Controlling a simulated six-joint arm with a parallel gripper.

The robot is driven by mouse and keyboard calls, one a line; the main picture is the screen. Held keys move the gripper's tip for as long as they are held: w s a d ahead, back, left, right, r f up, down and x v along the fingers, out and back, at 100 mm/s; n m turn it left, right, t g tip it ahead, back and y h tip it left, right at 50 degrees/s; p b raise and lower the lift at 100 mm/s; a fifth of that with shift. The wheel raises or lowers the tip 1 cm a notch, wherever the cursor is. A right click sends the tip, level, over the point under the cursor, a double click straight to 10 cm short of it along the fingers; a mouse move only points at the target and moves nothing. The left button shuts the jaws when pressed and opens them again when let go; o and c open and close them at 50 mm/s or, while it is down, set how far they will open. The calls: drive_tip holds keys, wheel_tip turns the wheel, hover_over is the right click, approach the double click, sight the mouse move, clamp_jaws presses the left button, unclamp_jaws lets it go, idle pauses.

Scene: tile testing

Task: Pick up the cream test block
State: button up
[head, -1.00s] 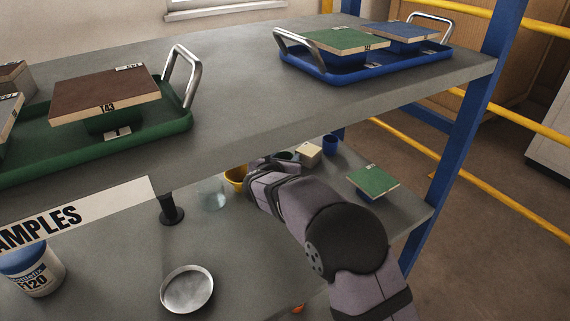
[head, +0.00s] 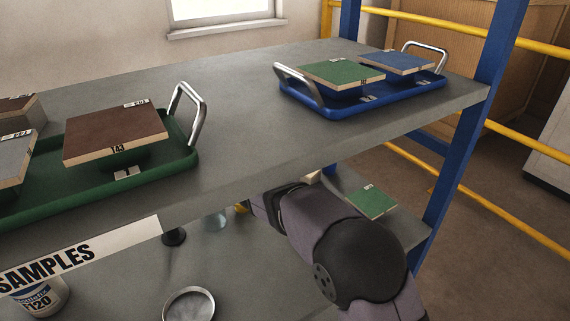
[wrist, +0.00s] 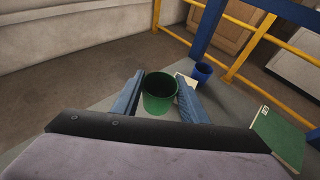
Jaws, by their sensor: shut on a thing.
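The cream test block (wrist: 184,79) shows only in part in the wrist view, behind my right finger and beside the green cup. In the head view a small pale piece of the block (head: 313,177) shows past my arm, under the upper shelf. In the wrist view my gripper (wrist: 160,98) has its two blue fingers on either side of a green cup (wrist: 160,93) and is shut on it. The cream block is outside the fingers. My gripper and the green cup are hidden in the head view. I cannot tell whether the cup is off the shelf.
A blue cup (wrist: 203,73) stands beyond the cream block, and a green tile (wrist: 278,137) lies to the right. The upper shelf (head: 245,130) overhangs my arm. A blue post (head: 455,150) stands at the right. A round metal dish (head: 189,305) is on the lower shelf.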

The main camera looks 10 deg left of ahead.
drive_tip(key=s, duration=1.5)
drive_tip(key=shift+s+a, duration=0.15)
drive_tip(key=shift+s, duration=0.25)
